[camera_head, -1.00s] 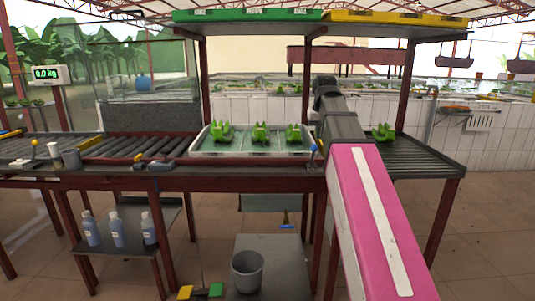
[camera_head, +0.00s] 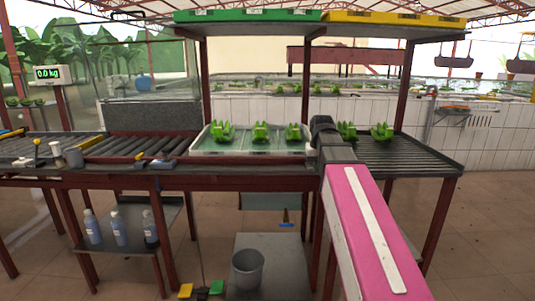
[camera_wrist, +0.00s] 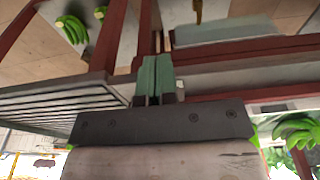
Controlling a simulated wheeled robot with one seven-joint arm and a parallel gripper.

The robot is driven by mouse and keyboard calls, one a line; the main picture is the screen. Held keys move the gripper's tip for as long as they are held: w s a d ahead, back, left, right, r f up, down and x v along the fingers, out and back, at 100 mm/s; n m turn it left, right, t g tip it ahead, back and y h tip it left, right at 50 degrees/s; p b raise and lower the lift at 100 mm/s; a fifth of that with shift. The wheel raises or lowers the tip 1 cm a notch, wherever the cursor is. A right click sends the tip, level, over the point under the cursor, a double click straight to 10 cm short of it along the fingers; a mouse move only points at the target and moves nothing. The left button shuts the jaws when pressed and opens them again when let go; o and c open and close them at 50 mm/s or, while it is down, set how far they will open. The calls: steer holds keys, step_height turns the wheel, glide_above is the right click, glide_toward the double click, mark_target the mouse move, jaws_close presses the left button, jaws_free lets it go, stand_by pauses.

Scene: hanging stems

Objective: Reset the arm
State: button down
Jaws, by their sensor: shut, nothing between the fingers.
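My arm (camera_head: 365,225) is pink with a white stripe and reaches from the lower right up to the right end of the packing bench. Its dark far end (camera_head: 325,135) stands between the tray and the right roller section. My gripper is hidden in the head view. In the wrist view my gripper (camera_wrist: 156,68) shows two green fingers pressed together, with nothing between them. It is near the bench frame and the rollers (camera_wrist: 65,100).
A pale tray (camera_head: 250,154) holds three green banana bunches (camera_head: 260,132). Two more bunches (camera_head: 381,132) sit on the right rollers (camera_head: 420,158). An overhead shelf (camera_head: 320,22) carries green and yellow crates. A grey bucket (camera_head: 248,269) and bottles (camera_head: 119,230) stand below.

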steer(key=s+f, duration=0.5)
steer(key=f, duration=0.6)
steer(key=s+f+g, duration=0.1)
steer(key=s+f, duration=0.3)
steer(key=f, duration=0.7)
steer(key=s+f, duration=0.5)
steer(key=f, duration=0.7)
steer(key=shift+s+g, duration=0.35)
steer(key=shift+g, duration=0.05)
